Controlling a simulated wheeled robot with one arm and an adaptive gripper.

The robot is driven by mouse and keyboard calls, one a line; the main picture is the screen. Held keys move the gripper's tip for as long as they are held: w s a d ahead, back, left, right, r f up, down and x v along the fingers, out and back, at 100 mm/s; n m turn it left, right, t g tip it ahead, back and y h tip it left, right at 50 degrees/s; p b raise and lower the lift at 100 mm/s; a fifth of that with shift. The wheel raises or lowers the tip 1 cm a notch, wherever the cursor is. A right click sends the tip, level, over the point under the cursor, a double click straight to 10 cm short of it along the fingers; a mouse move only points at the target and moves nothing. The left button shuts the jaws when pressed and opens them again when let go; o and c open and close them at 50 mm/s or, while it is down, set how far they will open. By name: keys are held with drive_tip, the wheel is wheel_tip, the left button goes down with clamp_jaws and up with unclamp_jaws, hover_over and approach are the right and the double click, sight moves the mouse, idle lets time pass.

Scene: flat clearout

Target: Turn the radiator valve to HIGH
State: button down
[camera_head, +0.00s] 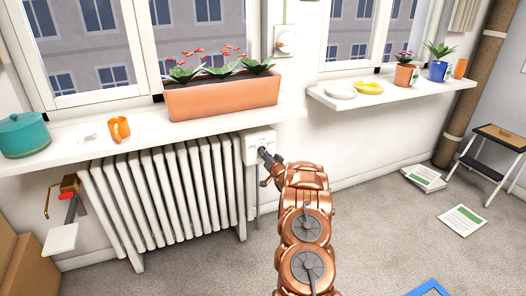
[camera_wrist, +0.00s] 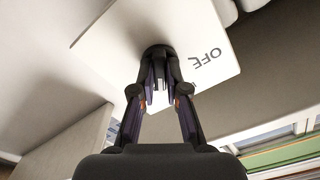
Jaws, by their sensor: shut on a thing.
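The white radiator (camera_head: 165,205) stands under the left windowsill. Its valve plate (camera_head: 258,140) is a white square at the radiator's upper right end. In the wrist view the plate (camera_wrist: 205,35) fills the upper middle, with "OFF" printed at its right and part of another mark below. The dark round valve knob (camera_wrist: 158,52) sits on the plate. My gripper (camera_wrist: 160,88) is shut on the knob, its two fingers on either side. In the head view my gripper (camera_head: 267,160) reaches the plate from the lower right. The knob's pointer and the HIGH mark are not readable.
The left windowsill (camera_head: 75,145) overhangs the radiator and holds a planter (camera_head: 222,95), an orange mug (camera_head: 119,129) and a teal pot (camera_head: 24,134). A right shelf (camera_head: 395,98) holds plates and potted plants. Papers (camera_head: 463,222) lie on the carpet, which is otherwise mostly clear.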

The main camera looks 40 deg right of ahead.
drive_tip(key=shift+w+a+r+m+p, duration=0.1)
drive_tip(key=shift+w+r+m+p, duration=0.05)
drive_tip(key=shift+r+m+p, duration=0.25)
drive_tip(key=shift+m+p, duration=0.6)
drive_tip(key=shift+m, duration=0.1)
drive_tip(key=shift+m+p, duration=0.95)
drive_tip(key=shift+m, duration=0.55)
drive_tip(key=c, duration=1)
unclamp_jaws()
drive_tip(key=shift+w+f, duration=0.1)
drive_tip(key=shift+f, duration=0.1)
drive_tip(key=shift+c, duration=0.2)
drive_tip(key=shift+f, duration=0.1)
